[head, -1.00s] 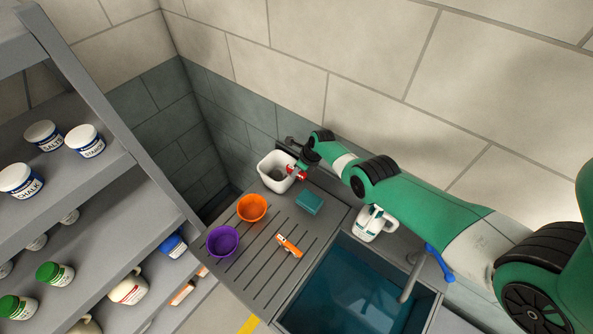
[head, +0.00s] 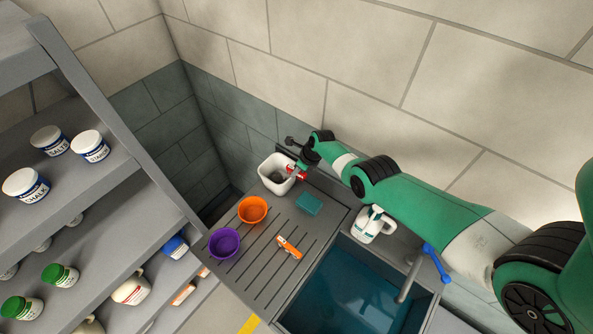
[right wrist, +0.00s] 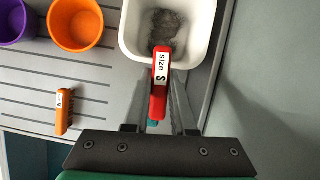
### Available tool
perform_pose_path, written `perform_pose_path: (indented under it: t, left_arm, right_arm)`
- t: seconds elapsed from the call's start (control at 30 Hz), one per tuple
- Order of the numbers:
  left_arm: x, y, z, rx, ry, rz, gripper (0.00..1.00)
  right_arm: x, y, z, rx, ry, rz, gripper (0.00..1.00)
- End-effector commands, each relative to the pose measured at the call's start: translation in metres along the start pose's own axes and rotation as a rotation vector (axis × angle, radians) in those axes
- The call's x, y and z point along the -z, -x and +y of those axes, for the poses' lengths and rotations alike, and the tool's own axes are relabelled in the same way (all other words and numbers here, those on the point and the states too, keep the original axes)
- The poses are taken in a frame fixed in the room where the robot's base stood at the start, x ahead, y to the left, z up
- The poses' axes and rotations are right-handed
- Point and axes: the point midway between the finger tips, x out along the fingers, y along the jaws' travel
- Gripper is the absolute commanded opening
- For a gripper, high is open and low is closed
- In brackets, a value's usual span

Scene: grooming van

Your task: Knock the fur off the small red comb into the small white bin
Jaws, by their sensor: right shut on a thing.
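The small red comb (right wrist: 159,88), labelled "size S", is in my right gripper (head: 301,168). The gripper is shut on it, and the comb reaches over the near rim of the small white bin (right wrist: 206,25). In the head view the bin (head: 271,185) stands at the back corner of the grey draining board, with the red of the comb (head: 293,176) at its right side. A grey tuft of fur (right wrist: 165,27) shows within the bin's opening at the comb's far end; I cannot tell whether it clings to the comb or lies in the bin. My left gripper is out of view.
An orange bowl (head: 252,210), a purple bowl (head: 224,243), an orange comb-like tool (head: 289,247) and a teal block (head: 309,204) are on the grooved board. Shelves with jars are at left.

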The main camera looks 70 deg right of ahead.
Motion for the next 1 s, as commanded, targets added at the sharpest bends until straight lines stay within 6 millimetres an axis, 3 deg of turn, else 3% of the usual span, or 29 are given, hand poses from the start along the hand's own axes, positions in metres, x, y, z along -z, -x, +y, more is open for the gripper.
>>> perform_pose_path:
  t: [0.5,1.0]
  left_arm:
    - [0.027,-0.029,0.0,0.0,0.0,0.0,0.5]
    - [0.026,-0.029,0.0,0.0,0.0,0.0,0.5]
  right_arm:
    - [-0.016,0.037,0.0,0.0,0.0,-0.001,0.0]
    - [-0.015,0.036,0.0,0.001,0.0,-0.001,0.0]
